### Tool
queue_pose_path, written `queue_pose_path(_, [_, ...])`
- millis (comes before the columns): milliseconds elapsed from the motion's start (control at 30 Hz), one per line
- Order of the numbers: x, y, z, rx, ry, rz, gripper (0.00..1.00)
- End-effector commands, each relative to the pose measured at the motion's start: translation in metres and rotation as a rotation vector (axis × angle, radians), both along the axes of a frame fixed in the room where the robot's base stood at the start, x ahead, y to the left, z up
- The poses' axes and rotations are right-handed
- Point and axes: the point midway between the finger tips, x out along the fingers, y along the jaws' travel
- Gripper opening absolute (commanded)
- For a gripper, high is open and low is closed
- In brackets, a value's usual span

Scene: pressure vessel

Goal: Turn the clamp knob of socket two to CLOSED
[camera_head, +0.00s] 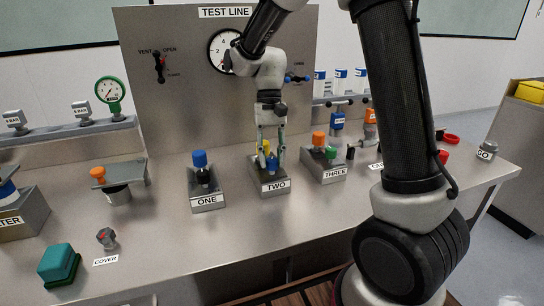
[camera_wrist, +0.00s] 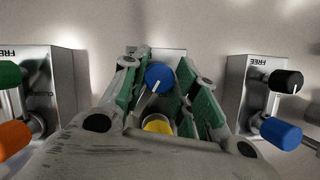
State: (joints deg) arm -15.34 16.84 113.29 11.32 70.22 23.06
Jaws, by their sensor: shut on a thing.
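Socket two (camera_head: 275,187) is a grey block with a "TWO" label on the bench. Its blue clamp knob (camera_wrist: 159,75) has a white pointer line that points down and slightly left in the wrist view. My gripper (camera_wrist: 161,86) has its green-padded fingers on both sides of this knob and is shut on it. A yellow plug (camera_wrist: 158,126) shows below the knob in the wrist view. In the head view my gripper (camera_head: 270,156) comes down from above onto socket two and partly covers the knob. Socket two's FREE and CLOSED marks are hidden.
Socket one (camera_head: 207,202), with a blue plug and black knob, stands to the left. Socket three (camera_head: 327,173), with an orange plug and green knob, stands close on the right. The test line panel (camera_head: 185,40) rises behind.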

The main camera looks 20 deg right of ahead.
Motion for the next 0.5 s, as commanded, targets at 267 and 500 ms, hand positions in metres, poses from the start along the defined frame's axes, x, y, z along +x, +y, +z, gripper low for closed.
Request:
queue_pose_path(267, [0.0008, 0.0014, 0.0005, 0.000, -0.002, 0.243, 0.05])
queue_pose_path(500, [0.0008, 0.0021, 0.0004, 0.000, -0.003, 0.398, 0.05])
